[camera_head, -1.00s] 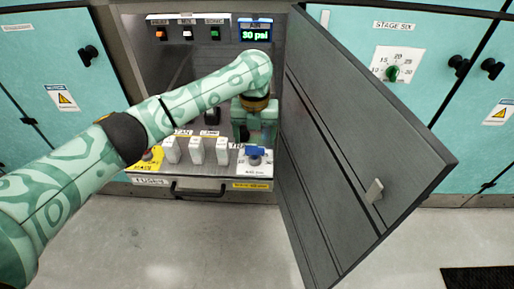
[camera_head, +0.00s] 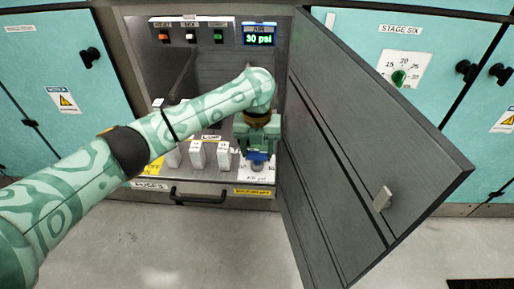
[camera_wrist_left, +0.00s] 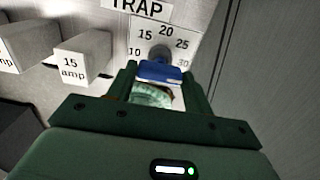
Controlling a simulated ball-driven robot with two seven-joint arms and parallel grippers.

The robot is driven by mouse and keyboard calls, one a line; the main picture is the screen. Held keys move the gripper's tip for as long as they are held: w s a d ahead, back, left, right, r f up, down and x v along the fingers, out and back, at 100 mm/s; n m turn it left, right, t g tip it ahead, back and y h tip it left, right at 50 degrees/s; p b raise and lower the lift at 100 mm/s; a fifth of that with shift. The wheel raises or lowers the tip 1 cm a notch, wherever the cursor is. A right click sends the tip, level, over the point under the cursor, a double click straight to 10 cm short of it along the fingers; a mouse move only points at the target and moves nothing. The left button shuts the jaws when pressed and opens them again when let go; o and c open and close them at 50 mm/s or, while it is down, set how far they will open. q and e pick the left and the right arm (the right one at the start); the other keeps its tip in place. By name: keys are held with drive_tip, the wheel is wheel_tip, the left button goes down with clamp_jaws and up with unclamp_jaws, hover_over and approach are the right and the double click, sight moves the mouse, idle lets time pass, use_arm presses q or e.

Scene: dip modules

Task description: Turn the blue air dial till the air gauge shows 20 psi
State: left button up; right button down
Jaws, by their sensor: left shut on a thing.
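The blue air dial (camera_head: 257,157) sits on a white plate at the right end of the lower panel in the open cabinet. In the left wrist view the blue dial (camera_wrist_left: 160,71) is between my left gripper's fingers, under a scale marked 10, 15, 20, 25 and 30. My left gripper (camera_head: 257,150) is shut on the dial; it also shows in the left wrist view (camera_wrist_left: 161,76). The dial's pointer is hard to make out. The air gauge (camera_head: 258,35) at the top right of the cabinet reads 30 psi. My right gripper is not in view.
White fuse blocks (camera_head: 197,154) stand just left of the dial; one (camera_wrist_left: 82,60) reads 15 amp. The open grey cabinet door (camera_head: 350,130) stands close on the right. A drawer handle (camera_head: 205,197) lies below. A green dial (camera_head: 398,77) is on the stage six panel.

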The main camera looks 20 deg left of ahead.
use_arm(q)
drive_tip(key=shift+r+n+p, duration=0.2)
drive_tip(key=shift+n+p, duration=0.1)
drive_tip(key=shift+p, duration=0.25)
drive_tip(key=n+p, duration=0.3)
drive_tip(key=p, duration=0.2)
drive_tip(key=shift+s+r+n, duration=0.1)
drive_tip(key=shift+r+n, duration=0.1)
drive_tip(key=shift+n, duration=0.2)
drive_tip(key=n+p, duration=0.2)
drive_tip(key=n, duration=0.1)
drive_tip(key=shift+f+n, duration=0.2)
drive_tip(key=shift+n, duration=0.1)
drive_tip(key=n+p, duration=0.2)
drive_tip(key=n, duration=0.2)
drive_tip(key=shift+f, duration=0.1)
drive_tip(key=n+p, duration=0.1)
drive_tip(key=n, duration=0.4)
drive_tip(key=shift+f, duration=0.1)
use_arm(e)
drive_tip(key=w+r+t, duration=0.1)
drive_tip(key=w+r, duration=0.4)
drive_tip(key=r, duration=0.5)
use_arm(q)
drive_tip(key=shift+n, duration=0.4)
drive_tip(key=o, duration=1)
